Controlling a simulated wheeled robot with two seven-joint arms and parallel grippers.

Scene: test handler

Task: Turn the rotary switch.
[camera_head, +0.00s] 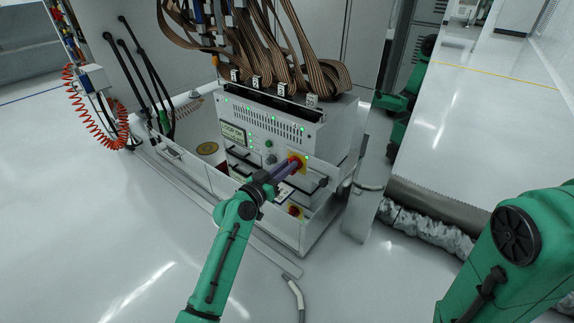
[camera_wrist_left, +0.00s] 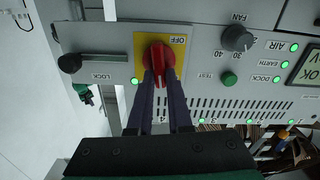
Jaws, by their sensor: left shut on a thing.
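The red rotary switch (camera_wrist_left: 158,58) sits on a yellow plate (camera_wrist_left: 180,56) marked OFF, on the grey front panel (camera_wrist_left: 208,75). In the head view the switch (camera_head: 299,160) is at the right part of the panel, partly hidden by my gripper. My left gripper (camera_wrist_left: 159,78) is shut on the switch's handle, one dark finger on each side. In the head view the left gripper (camera_head: 291,167) reaches the panel from the front. The right arm (camera_head: 520,245) shows at the right edge, but its gripper is out of view.
A FAN knob (camera_wrist_left: 237,38), a green TEST button (camera_wrist_left: 228,79) and a LOCK lever (camera_wrist_left: 70,63) are near the switch. Brown ribbon cables (camera_head: 265,45) hang above the unit.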

